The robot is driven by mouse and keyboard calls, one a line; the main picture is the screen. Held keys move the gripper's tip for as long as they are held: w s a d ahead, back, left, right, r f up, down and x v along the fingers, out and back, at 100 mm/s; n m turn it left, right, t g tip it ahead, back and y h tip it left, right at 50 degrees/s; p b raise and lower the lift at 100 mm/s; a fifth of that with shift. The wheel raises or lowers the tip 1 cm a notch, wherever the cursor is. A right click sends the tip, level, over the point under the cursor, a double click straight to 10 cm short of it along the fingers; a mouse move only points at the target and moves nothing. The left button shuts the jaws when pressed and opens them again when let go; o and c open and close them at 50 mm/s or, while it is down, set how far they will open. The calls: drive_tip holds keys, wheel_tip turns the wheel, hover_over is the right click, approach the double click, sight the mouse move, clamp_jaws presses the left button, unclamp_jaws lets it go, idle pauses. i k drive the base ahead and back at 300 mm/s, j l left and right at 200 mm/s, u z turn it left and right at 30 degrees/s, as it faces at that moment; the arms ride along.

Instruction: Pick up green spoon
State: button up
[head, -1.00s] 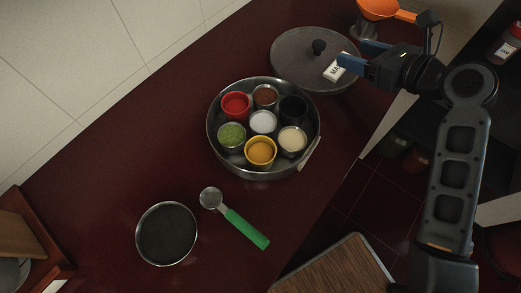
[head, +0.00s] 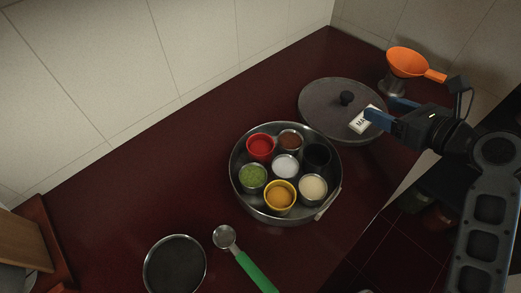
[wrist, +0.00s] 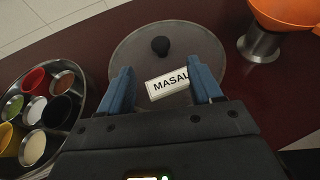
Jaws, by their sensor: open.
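The green spoon (head: 255,271) lies on the dark red counter, its metal bowl toward the upper left and its green handle running down to the bottom edge of the head view. It is not in the wrist view. My gripper (head: 377,111) is open and empty over the right part of the grey lid, well up and to the right of the spoon. In the wrist view, the blue fingers of my gripper (wrist: 161,84) are spread apart, with a white label reading "MASAL" (wrist: 168,84) showing between them.
A round steel tray (head: 235,188) holds several small cups of coloured spices, between the spoon and the lid (head: 318,100). A dark round pan (head: 175,266) stands left of the spoon. An orange funnel (head: 407,62) stands at the far right. Counter left of the tray is clear.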

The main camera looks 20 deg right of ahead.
sight(224, 237)
drive_tip(key=u, duration=0.6)
drive_tip(key=k+l, duration=0.1)
drive_tip(key=k, duration=0.4)
drive_tip(key=k+l, duration=0.1)
drive_tip(key=k, duration=0.4)
